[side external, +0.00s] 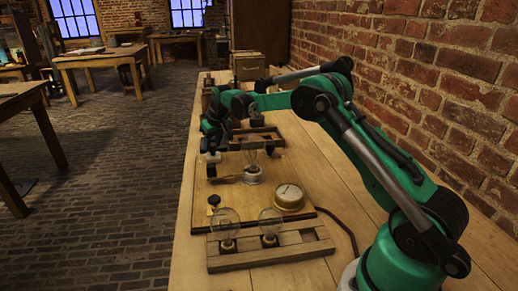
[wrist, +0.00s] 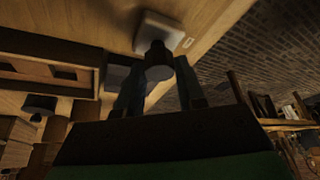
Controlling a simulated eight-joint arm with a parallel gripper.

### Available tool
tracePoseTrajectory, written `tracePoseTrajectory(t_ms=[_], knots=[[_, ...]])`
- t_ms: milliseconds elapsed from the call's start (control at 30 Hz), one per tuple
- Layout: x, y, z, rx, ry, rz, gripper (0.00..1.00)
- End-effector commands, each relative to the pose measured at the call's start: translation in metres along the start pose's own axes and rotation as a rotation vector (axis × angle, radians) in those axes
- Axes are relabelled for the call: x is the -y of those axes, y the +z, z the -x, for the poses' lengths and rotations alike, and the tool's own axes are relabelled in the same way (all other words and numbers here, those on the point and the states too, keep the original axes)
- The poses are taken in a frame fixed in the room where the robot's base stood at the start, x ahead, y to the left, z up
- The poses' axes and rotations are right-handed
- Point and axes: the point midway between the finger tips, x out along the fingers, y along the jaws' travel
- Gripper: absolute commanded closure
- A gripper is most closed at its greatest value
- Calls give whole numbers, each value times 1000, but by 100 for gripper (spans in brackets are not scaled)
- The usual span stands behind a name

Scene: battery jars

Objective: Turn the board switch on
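A dark knob-like part with a grey round end (wrist: 158,62) stands on a pale base (wrist: 178,38) in the wrist view; it may be the board switch. My gripper (wrist: 160,72) has one finger on each side of this part. I cannot tell whether the fingers press on it. In the side view my gripper (side external: 212,157) points down over the left part of the wooden board (side external: 205,190). The fingertips and what is between them are too small to make out there. A small dark knob (side external: 213,199) shows at the board's front left.
A round brass gauge (side external: 289,196) and a bulb on a pale base (side external: 253,176) are on the board, right of my gripper. A wooden rack (side external: 268,258) with two glass bulbs lies in front. A brick wall (side external: 440,70) runs along the right.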

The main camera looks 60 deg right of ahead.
Motion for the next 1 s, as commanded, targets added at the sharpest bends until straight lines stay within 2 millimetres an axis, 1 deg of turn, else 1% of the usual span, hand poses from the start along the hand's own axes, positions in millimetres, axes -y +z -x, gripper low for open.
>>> tracePoseTrajectory(t_ms=[133,433,767,800,867,900,1000], knots=[[0,0,0,1,12,-26,100],[1,0,0,0,100,-242,100],[1,0,0,0,108,-262,100],[1,0,0,0,108,-262,55],[1,0,0,0,108,-262,38],[1,0,0,0,108,-261,35],[1,0,0,0,108,-261,35]])
